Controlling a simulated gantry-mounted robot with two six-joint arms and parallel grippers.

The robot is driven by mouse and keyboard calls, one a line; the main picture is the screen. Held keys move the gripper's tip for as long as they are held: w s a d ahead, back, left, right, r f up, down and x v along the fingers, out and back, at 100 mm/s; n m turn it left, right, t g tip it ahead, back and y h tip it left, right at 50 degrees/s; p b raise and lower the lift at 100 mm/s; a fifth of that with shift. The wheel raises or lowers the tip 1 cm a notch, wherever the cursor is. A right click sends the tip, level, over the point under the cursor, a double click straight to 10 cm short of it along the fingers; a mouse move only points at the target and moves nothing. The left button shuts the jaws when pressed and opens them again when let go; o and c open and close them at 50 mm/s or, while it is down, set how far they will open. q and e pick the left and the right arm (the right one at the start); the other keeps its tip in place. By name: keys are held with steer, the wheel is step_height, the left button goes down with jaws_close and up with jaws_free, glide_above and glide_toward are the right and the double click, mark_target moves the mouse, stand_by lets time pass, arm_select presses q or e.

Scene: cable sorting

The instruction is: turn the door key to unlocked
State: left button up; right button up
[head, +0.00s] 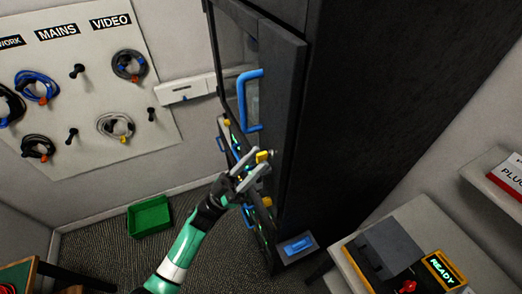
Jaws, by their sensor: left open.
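The dark cabinet door (275,110) stands in the middle of the head view, with a blue handle (249,100) on it. A small yellow key (262,157) sticks out at the door's edge below the handle. My left gripper (257,168) is at the key, its pale fingers apart. The fingers are close to the key; I cannot tell whether they touch it. The key's exact turn angle is too small to read. My right gripper is not in view.
A wall board (85,90) with pegs and coiled cables hangs at the left. A green bin (149,217) sits on the floor. At the right stand a desk with a READY box (443,270) and a shelf (480,178). A blue-topped block (297,246) is by the cabinet's foot.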

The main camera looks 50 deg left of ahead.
mark_target(265, 156)
arm_select(q)
steer(key=shift+x, duration=1.2)
jaws_close()
